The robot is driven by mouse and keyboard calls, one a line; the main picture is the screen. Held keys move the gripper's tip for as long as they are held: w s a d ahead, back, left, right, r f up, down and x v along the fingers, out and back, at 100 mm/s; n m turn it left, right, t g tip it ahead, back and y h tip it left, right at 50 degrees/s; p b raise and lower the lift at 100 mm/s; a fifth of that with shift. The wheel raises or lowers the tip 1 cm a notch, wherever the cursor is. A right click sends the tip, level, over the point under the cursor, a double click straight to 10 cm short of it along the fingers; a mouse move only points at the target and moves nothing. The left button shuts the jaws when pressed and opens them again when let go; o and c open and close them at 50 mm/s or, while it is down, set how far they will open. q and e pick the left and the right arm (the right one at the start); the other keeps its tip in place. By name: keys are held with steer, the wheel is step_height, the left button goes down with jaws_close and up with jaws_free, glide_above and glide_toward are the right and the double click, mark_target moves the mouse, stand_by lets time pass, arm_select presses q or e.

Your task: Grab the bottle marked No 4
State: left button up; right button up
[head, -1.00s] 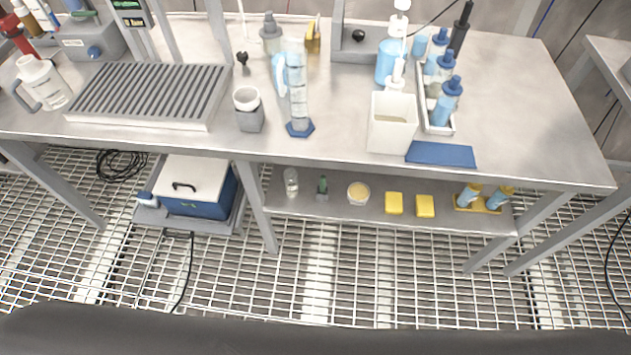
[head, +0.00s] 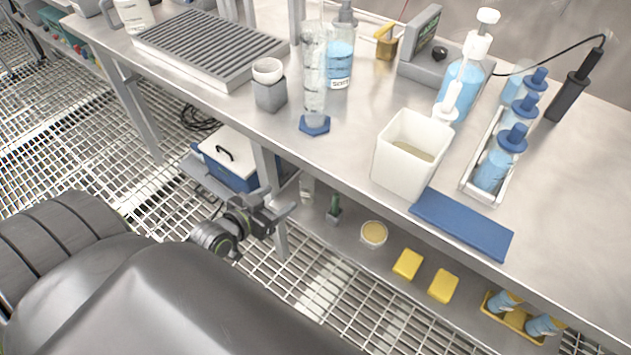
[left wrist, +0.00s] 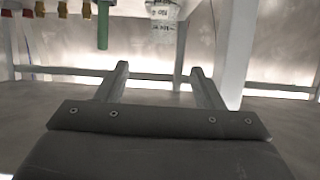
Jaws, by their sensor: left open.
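No marking "No 4" can be read on any bottle. A small clear bottle (head: 307,188) stands on the lower shelf beside a table leg. In the left wrist view a clear labelled vessel (left wrist: 163,14) shows at the top edge, its print too small to read. Several blue-capped bottles (head: 497,160) stand in a tray on the table. Two blue bottles (head: 545,325) lie tilted in a yellow holder on the lower shelf. My left gripper (head: 284,212) is open and empty, low in front of the table, near the small clear bottle; its fingers (left wrist: 160,76) are apart. My right gripper is not in view.
The lower shelf also holds a small green item (head: 335,207), a round dish (head: 374,233) and yellow blocks (head: 408,264). A blue and white box (head: 232,155) is left of the leg. The table edge overhangs the shelf.

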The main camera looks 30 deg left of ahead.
arm_select(q)
steer(key=b, duration=0.2)
glide_toward(312, 177)
steer(key=x, duration=0.4)
steer(key=shift+b+x, duration=0.35)
steer(key=shift+x, duration=2)
steer(key=shift+w+f, duration=0.35)
steer(key=shift+w, duration=0.2)
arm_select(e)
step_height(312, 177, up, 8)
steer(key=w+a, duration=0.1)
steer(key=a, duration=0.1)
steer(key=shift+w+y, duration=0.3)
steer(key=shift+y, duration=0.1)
arm_select(q)
steer(key=c, duration=1.1)
steer(key=shift+r, duration=0.15)
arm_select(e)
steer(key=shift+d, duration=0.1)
